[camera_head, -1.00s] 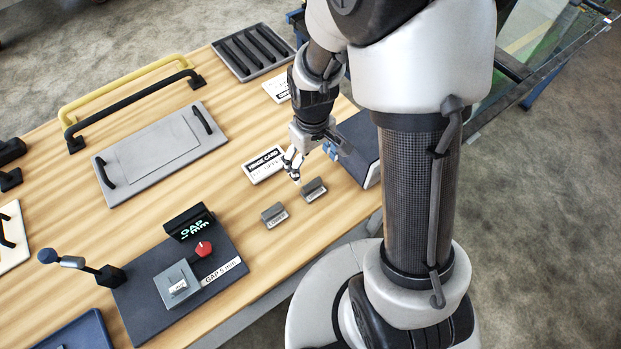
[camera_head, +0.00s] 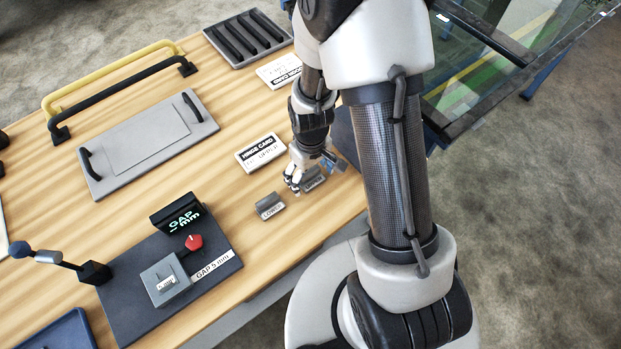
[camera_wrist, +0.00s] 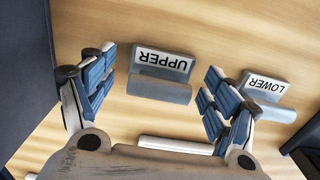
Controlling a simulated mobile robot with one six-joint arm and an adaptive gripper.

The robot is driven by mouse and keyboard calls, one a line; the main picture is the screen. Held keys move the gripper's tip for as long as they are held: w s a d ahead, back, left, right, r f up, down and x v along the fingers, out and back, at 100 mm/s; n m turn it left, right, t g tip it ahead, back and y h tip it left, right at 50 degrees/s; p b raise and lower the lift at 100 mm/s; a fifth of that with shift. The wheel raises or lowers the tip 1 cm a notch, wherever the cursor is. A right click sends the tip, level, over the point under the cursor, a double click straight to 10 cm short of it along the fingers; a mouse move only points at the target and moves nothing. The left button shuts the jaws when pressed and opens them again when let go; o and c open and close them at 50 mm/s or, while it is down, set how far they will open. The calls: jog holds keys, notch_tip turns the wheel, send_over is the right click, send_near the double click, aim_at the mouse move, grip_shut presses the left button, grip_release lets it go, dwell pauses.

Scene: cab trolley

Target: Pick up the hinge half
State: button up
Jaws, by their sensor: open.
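Two grey hinge halves lie on the wooden table. One has a label reading UPPER; this upper hinge half (camera_wrist: 158,88) is between my gripper's two fingers in the wrist view, with bare table visible on both sides of it. In the head view this upper hinge half (camera_head: 314,179) is partly hidden by my gripper (camera_head: 298,183). My gripper (camera_wrist: 158,72) is open and low over it, holding nothing. The lower hinge half (camera_wrist: 267,96) lies just outside the right finger in the wrist view. It also shows in the head view (camera_head: 269,205), left of my gripper.
A hinge card (camera_head: 261,152) lies behind the hinge halves; its second line seems to read upper. A dark block (camera_wrist: 25,70) stands close to the left finger in the wrist view.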

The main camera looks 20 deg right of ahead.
jog(key=shift+r, duration=0.1)
jog(key=c, duration=1.4)
